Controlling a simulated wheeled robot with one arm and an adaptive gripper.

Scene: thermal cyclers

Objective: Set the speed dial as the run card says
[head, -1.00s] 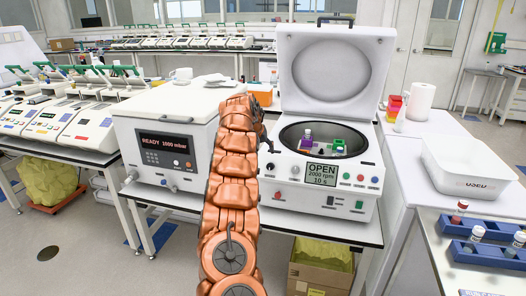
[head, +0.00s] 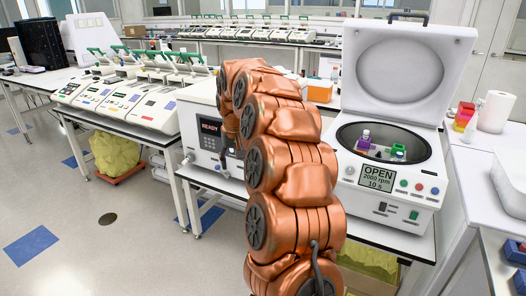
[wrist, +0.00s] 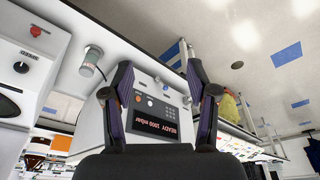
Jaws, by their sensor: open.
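The white centrifuge (head: 390,190) stands at right in the head view with its lid up. Its display (head: 377,179) reads OPEN, 2000 rpm, 10 s. My arm hides the left part of its front panel in the head view. I cannot make out a run card.
The white READY box (head: 205,108) stands left of the centrifuge, partly behind my arm. Tubes (head: 365,137) sit in the open bowl. Several instruments line the left bench (head: 62,111). A small banded cylinder (wrist: 92,60) shows in the wrist view.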

